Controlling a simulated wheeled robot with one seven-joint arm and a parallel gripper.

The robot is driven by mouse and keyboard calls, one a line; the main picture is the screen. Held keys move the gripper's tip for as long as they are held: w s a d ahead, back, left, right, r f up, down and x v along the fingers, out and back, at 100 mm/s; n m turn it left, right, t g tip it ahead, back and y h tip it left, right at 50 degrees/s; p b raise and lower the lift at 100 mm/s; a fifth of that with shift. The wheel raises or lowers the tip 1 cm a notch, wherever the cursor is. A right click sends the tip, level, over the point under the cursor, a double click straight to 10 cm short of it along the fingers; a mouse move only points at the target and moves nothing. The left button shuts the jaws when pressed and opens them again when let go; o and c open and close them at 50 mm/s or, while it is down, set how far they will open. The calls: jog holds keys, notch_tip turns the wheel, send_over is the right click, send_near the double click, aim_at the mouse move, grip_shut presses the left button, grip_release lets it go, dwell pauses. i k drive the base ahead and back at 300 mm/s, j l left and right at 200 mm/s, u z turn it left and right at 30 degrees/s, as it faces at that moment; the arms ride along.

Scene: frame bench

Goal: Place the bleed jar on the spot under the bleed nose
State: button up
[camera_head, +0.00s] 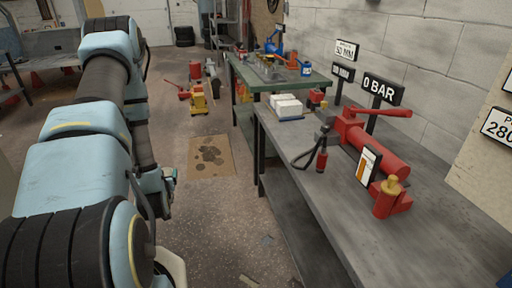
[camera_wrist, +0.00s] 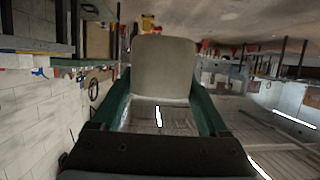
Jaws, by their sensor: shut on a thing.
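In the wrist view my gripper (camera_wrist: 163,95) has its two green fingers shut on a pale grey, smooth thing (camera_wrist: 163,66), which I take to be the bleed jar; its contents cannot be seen. In the head view my arm hangs at the left, and the wrist end (camera_head: 160,188) is over the floor, apart from the bench; the jar cannot be made out there. A red hand pump (camera_head: 370,142) with a long handle lies on the grey bench (camera_head: 385,240). A red block with a brass top (camera_head: 390,190) stands near the front. I cannot tell which part is the bleed nose.
A black hose with a red end (camera_head: 321,158) and white boxes (camera_head: 287,106) are on the bench. A "0 BAR" sign (camera_head: 381,91) stands behind the pump. A green-topped table (camera_head: 275,80) is beyond. The bench's front right is bare. A stained cardboard sheet (camera_head: 210,157) lies on the floor.

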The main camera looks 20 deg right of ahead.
aim_at(299, 130)
jog(key=i+l, duration=0.1)
jog(key=i, duration=0.4)
jog(key=i+l, duration=0.15)
jog(key=i, duration=0.35)
jog(key=i+l, duration=0.1)
jog(key=i, duration=0.35)
